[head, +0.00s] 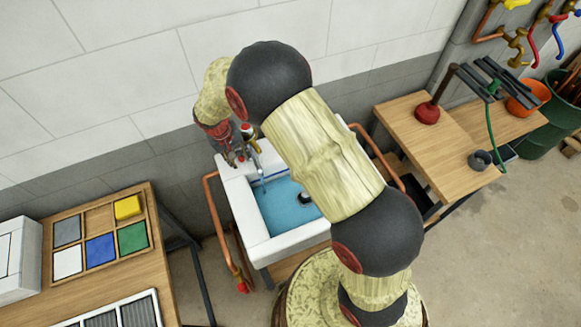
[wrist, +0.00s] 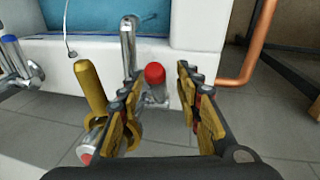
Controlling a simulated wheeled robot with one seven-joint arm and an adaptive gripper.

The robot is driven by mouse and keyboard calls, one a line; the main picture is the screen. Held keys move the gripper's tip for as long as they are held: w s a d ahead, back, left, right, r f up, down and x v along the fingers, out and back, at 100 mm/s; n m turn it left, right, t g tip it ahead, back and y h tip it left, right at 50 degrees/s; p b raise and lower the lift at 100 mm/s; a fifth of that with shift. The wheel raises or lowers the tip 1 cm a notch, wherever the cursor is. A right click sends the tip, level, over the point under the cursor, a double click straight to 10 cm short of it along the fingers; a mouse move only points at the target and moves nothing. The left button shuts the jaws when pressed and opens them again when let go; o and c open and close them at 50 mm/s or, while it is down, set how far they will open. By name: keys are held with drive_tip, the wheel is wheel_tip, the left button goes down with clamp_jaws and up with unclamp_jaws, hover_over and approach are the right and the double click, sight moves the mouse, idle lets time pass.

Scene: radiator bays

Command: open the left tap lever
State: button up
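The white sink (head: 243,205) stands against the wall in the head view, with its taps at the back edge. In the wrist view a chrome tap part with a red cap (wrist: 155,74) shows in the gap between my fingers. A brass-coloured lever (wrist: 88,86) stands just left of my left finger. A blue-capped chrome tap (wrist: 12,48) is at the far left. The chrome spout (wrist: 128,38) stands between them. My gripper (wrist: 162,112) is open, its fingers apart and nothing visibly clamped. In the head view my gripper (head: 235,152) is at the taps' left side, partly covering them.
Copper pipes (head: 213,205) run beside the sink; one (wrist: 255,55) is right of my fingers in the wrist view. A wooden table with a tray of coloured tiles (head: 98,210) is at left. A bench with a red plunger (head: 427,113) is at right.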

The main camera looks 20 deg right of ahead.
drive_tip(key=b, duration=0.1)
drive_tip(key=f+t+b, duration=0.1)
drive_tip(key=b, duration=0.1)
drive_tip(key=shift+s+f, duration=0.1)
drive_tip(key=shift+s, duration=0.15)
drive_tip(key=t+b, duration=0.1)
drive_tip(key=b, duration=0.3)
drive_tip(key=f+t+b, duration=0.1)
drive_tip(key=b, duration=0.3)
drive_tip(key=shift+s+f+t, duration=0.15)
drive_tip(key=shift+s+t, duration=0.15)
drive_tip(key=shift+t, duration=0.1)
drive_tip(key=p+v, duration=0.2)
drive_tip(key=v, duration=0.7)
drive_tip(key=s+d+r+m+y+b, duration=0.1)
drive_tip(key=s+d+r+b, duration=0.2)
drive_tip(key=s+d+r, duration=0.9)
drive_tip(key=shift+s+d+r+b, duration=0.2)
drive_tip(key=shift+s+r+b, duration=0.15)
drive_tip(key=shift+s, duration=1.7)
